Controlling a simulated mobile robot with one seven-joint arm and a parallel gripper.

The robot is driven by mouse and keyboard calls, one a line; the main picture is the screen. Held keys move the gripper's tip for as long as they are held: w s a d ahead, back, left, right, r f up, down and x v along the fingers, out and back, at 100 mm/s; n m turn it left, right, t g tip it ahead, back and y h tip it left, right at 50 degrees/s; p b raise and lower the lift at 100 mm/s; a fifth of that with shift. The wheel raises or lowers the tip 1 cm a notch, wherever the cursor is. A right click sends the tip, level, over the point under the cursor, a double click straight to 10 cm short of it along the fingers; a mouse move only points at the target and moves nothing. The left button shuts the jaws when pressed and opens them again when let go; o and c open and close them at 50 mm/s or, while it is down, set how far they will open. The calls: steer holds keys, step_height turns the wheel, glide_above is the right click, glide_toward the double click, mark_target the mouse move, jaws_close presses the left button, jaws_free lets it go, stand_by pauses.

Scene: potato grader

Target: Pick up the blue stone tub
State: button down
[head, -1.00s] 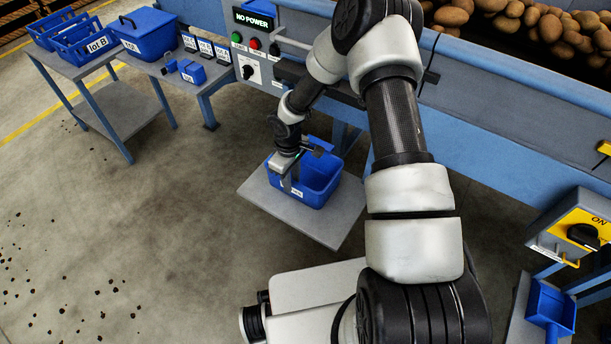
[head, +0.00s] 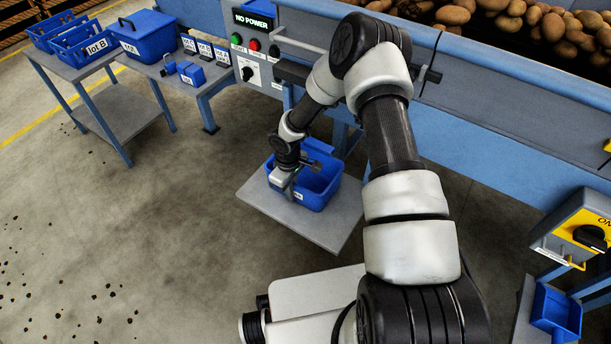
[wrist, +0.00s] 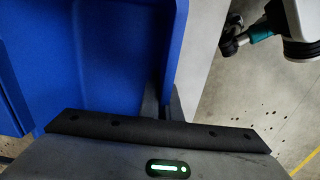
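The blue stone tub (head: 318,194) is an open blue box with a white label on its front. It sits upright on a low grey platform below the machine in the head view. My gripper (head: 283,180) is at its front left wall, pointing down. In the wrist view the tub (wrist: 115,60) fills the left side, and the two dark fingers of my gripper (wrist: 164,105) stand close together on either side of its wall, apparently shut on it. The fingertips are partly hidden by the gripper body.
The low grey platform (head: 330,235) has bare room in front of the tub. The blue machine frame (head: 470,160) stands behind. A side table (head: 110,95) at left carries blue crates. A yellow switch box (head: 585,235) and another blue tub (head: 557,310) are at right.

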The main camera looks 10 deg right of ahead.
stand_by(0.3)
step_height(320, 180, up, 10)
steer(key=shift+r+p, duration=0.1)
steer(key=shift+p, duration=1.15)
